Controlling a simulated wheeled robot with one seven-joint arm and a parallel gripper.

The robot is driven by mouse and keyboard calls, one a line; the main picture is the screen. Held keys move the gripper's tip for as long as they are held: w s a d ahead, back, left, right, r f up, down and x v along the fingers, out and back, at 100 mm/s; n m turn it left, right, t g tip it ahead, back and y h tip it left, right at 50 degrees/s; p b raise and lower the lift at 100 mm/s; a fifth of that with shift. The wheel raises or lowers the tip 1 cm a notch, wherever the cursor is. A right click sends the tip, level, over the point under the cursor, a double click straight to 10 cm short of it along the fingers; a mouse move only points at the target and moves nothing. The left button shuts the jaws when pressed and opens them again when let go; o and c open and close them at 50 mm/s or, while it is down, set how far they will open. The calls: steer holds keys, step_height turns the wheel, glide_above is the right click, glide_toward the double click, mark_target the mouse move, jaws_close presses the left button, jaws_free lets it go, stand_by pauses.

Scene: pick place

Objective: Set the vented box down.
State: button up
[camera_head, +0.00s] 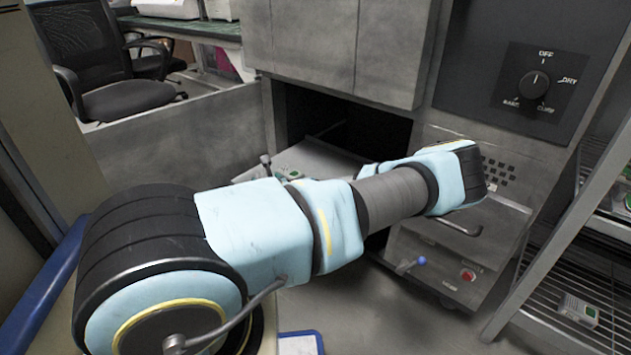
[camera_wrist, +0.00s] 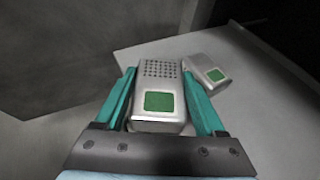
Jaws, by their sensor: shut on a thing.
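In the wrist view my gripper (camera_wrist: 160,100) is shut on the vented box (camera_wrist: 160,75), a grey box with a grid of small dark holes and a green label. The teal fingers press on its left and right sides. Behind it shows a light grey shelf (camera_wrist: 150,52); I cannot tell whether the held box touches it. A second grey box (camera_wrist: 209,75) with a green label lies tilted in the picture on that shelf, just right of the right finger. In the head view my arm hides my gripper and the held box.
The shelf (camera_head: 305,160) extends from a dark opening in a grey metal cabinet (camera_head: 330,45). A panel with a dial (camera_head: 534,84) is at the upper right. A wire rack (camera_head: 560,290) with a small box (camera_head: 579,309) stands at the right. An office chair (camera_head: 125,100) is at the back left.

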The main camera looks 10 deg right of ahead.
steer(key=shift+n+y, duration=0.7)
steer(key=shift+y, duration=0.1)
steer(key=w+d, duration=0.1)
steer(key=d, duration=0.1)
steer(key=w+d, duration=0.1)
steer(key=d, duration=0.1)
steer(key=shift+w+r, duration=0.1)
steer(key=shift+w, duration=0.05)
steer(key=shift+n+g+y, duration=0.6)
steer(key=shift+n+y, duration=0.2)
steer(key=shift+y, duration=0.1)
steer(key=d, duration=0.2)
steer(key=d+r, duration=0.1)
steer(key=d, duration=0.2)
steer(key=shift+p, duration=0.4)
steer(key=s+d+r+n+g+y, duration=0.1)
steer(key=s+d+r+n, duration=0.1)
steer(key=d, duration=0.3)
steer(key=s+d+r+n+g+y, duration=0.1)
steer(key=s+d+r+y, duration=0.15)
steer(key=d, duration=0.25)
steer(key=shift+h, duration=0.35)
steer(key=f, duration=0.3)
steer(key=f+b, duration=0.1)
steer(key=f, duration=0.6)
steer(key=shift+s+d+f+b, duration=0.2)
steer(key=shift+s+d+b, duration=0.05)
steer(key=shift+d+b, duration=0.1)
steer(key=o, duration=1.5)
steer(key=shift+c, duration=0.2)
